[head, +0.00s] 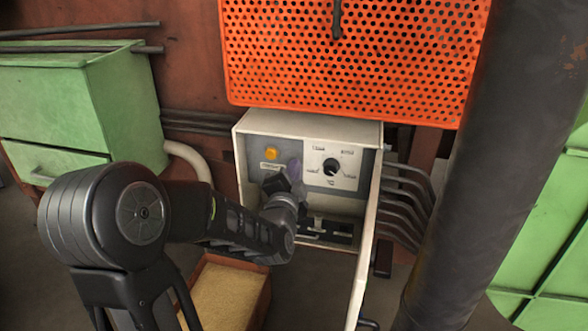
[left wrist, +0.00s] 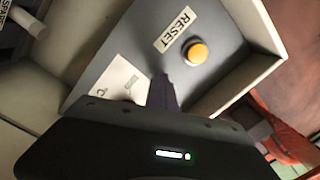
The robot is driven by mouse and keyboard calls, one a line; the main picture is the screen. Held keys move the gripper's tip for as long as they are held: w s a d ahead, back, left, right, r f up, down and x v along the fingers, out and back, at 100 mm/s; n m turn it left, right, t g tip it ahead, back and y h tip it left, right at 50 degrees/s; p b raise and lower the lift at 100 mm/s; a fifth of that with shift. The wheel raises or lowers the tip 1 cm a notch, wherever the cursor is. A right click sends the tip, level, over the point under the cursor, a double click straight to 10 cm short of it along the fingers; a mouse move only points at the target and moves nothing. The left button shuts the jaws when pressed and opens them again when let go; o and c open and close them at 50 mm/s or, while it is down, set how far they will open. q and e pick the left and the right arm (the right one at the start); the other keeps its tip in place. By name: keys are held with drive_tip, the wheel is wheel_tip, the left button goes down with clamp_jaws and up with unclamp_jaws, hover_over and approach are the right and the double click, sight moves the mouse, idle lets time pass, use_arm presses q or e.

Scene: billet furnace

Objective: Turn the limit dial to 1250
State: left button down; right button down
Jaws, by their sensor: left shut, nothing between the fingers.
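The limit dial (head: 331,167) is a black knob on a white plate with printed marks around it, inside an open pale control box (head: 308,127). Its exact setting is too small to read. My left gripper (head: 294,170) is shut and empty, in front of the grey panel, left of the dial plate. In the left wrist view the narrow fingers (left wrist: 163,92) point at the panel, between the corner of the white plate (left wrist: 122,84) and the yellow button. The knob itself is hidden there. My right gripper is not in view.
A yellow button (head: 271,154) with a RESET label (left wrist: 175,29) is left of the dial. The box door (head: 366,240) stands open on the right. An orange perforated guard (head: 355,60) hangs above, and a thick dark pipe (head: 490,130) stands at the right.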

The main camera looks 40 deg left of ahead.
use_arm(q)
drive_tip(key=c, duration=2.1)
unclamp_jaws()
drive_tip(key=shift+o, duration=1.4)
drive_tip(key=o, duration=0.9)
drive_tip(key=shift+n+g+y, duration=0.4)
drive_tip(key=shift+y, duration=0.1)
drive_tip(key=shift+s+a+b, duration=0.45)
drive_tip(key=shift+s+b, duration=1.05)
drive_tip(key=shift+s, duration=0.35)
drive_tip(key=shift+s+a+b, duration=0.5)
drive_tip(key=shift+s+b, duration=1)
drive_tip(key=shift+s, duration=0.3)
drive_tip(key=shift+s+a+b, duration=0.45)
drive_tip(key=shift+s+b, duration=1.05)
drive_tip(key=shift+s, duration=0.35)
